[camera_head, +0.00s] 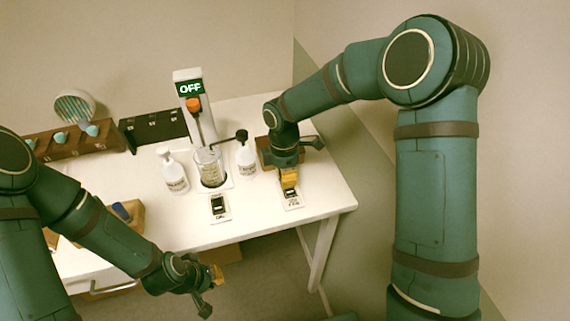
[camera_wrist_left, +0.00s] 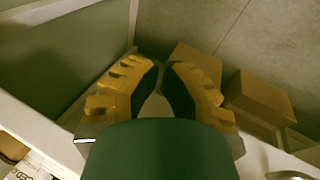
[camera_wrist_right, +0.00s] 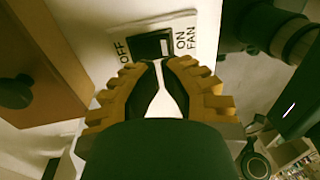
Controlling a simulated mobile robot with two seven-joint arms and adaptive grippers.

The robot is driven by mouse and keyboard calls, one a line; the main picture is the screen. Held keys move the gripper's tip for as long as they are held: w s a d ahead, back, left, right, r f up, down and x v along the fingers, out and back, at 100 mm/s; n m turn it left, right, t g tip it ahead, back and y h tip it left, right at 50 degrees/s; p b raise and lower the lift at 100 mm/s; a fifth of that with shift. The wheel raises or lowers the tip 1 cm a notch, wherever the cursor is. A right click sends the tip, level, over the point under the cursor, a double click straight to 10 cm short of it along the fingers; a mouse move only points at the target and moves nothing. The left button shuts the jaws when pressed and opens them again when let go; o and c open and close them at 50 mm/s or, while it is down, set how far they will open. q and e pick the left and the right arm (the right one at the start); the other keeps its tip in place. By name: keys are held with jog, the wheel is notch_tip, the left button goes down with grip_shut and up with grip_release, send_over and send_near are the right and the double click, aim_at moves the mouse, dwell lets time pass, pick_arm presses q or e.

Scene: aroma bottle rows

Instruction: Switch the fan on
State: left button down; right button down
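The fan switch is a black rocker on a white plate (camera_head: 293,202) at the table's right front. In the right wrist view the rocker (camera_wrist_right: 152,46) sits between the labels OFF, on the left, and ON FAN, on the right. I cannot tell which side is pressed. My right gripper (camera_head: 289,187) is shut and empty, pointing down over the switch; its fingertips are close to the rocker, and contact is unclear. A round fan-like head (camera_head: 75,106) stands at the back left. My left gripper (camera_head: 212,282) is shut and empty, off the table's front edge.
A second switch (camera_head: 218,207) lies to the left. Two white bottles (camera_head: 173,172) (camera_head: 246,158) flank a glass beaker (camera_head: 210,167) under a stand with an OFF sign (camera_head: 190,88). A brown block (camera_head: 280,150) is behind my right gripper. Cardboard boxes (camera_wrist_left: 258,98) are on the floor.

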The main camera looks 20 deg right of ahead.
pick_arm(q)
jog(key=shift+f, duration=0.2)
pick_arm(e)
jog(key=shift+s+f, duration=0.2)
jog(key=shift+f, duration=1.25)
